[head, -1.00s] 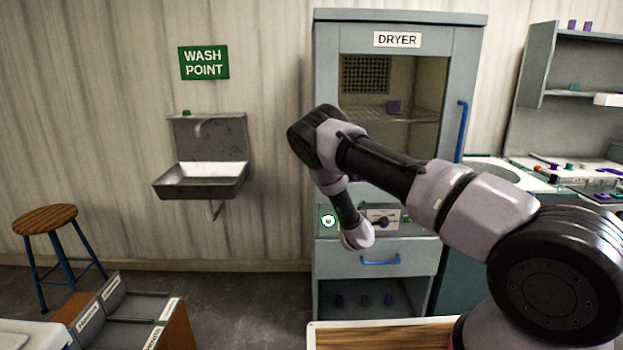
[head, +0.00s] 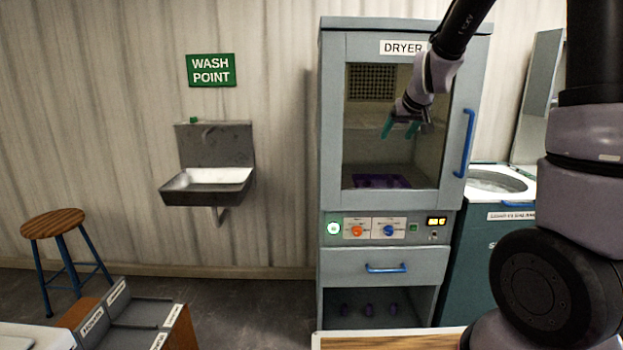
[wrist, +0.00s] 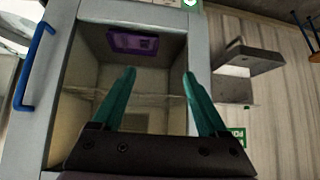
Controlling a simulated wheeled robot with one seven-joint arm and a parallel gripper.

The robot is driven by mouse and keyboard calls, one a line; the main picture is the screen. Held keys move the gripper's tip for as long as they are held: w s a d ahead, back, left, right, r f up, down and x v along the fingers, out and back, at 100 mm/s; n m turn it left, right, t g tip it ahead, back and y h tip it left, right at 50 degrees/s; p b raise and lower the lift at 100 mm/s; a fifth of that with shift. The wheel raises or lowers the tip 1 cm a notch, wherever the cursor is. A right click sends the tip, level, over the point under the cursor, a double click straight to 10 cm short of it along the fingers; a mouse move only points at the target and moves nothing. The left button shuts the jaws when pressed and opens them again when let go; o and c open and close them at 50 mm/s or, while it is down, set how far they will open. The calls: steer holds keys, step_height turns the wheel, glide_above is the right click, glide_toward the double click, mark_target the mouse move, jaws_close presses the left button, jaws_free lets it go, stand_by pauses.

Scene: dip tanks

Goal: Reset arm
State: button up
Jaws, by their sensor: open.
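My gripper (head: 400,129) is raised in front of the glass window of the dryer (head: 334,150). Its two teal fingers are spread with nothing between them, and they also show in the wrist view (wrist: 159,74). The arm comes down to it from the upper right. The dryer door looks shut, with its blue handle (head: 467,143) upright on the right. A purple tray-like thing (head: 381,181) lies low behind the glass. It also shows in the wrist view (wrist: 133,42), beyond the fingers.
Under the window are an orange knob (head: 356,231), a blue knob (head: 388,231) and a drawer (head: 345,265). A wash basin (head: 207,187) hangs left of the dryer. A stool (head: 53,223) stands at far left. A round-topped machine (head: 497,181) stands right. Floor is clear between stool and dryer.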

steer(key=s+r+m+g, duration=0.1)
steer(key=s+r, duration=0.3)
steer(key=s, duration=1.1)
steer(key=s+r+m+y, duration=0.1)
steer(key=s+r+m, duration=0.3)
steer(key=s, duration=1.1)
steer(key=shift+d+r+g, duration=0.4)
steer(key=shift+r, duration=0.2)
